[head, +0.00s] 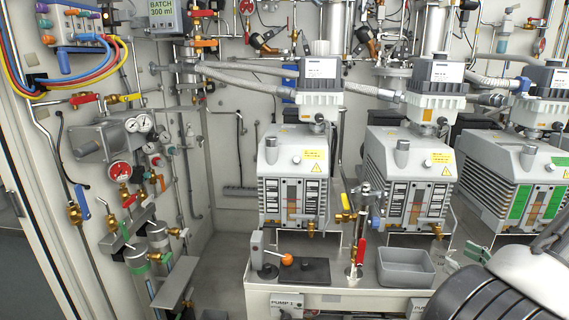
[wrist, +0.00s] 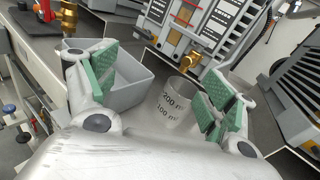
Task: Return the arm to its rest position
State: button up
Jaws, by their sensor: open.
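My gripper (head: 472,256) is at the lower right of the head view, right of the grey tray, partly hidden by my arm. In the wrist view my gripper (wrist: 174,74) has its two green-padded fingers spread wide apart.
The grey tray (head: 405,281) sits on the bench (head: 330,296), close to my gripper; it also shows in the wrist view (wrist: 128,98). A red-handled valve (head: 360,247) stands left of it. Pumps (head: 408,178) line the back. A black plate (head: 303,271) lies farther left.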

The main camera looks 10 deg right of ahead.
jog(key=s+a+r+n+g+y, duration=0.2)
jog(key=a+r+n+g, duration=0.6)
jog(key=a, duration=0.3)
jog(key=s+a+r+n+g+y, duration=0.1)
jog(key=a+r+n+g+y, duration=0.1)
jog(key=a+r+n+g, duration=0.55)
jog(key=s+a+r+n+t+h, duration=0.1)
jog(key=s+a+r+n+h, duration=0.1)
jog(key=s+r+n+h, duration=0.2)
jog(key=s+a+r+n+t+h, duration=0.2)
jog(key=s+r+n+h, duration=0.2)
jog(key=r+n, duration=0.4)
jog(key=n+h, duration=0.1)
jog(key=n, duration=0.2)
jog(key=shift+s+a+r, duration=0.25)
jog(key=shift+s+a, duration=0.05)
jog(key=shift+a, duration=0.1)
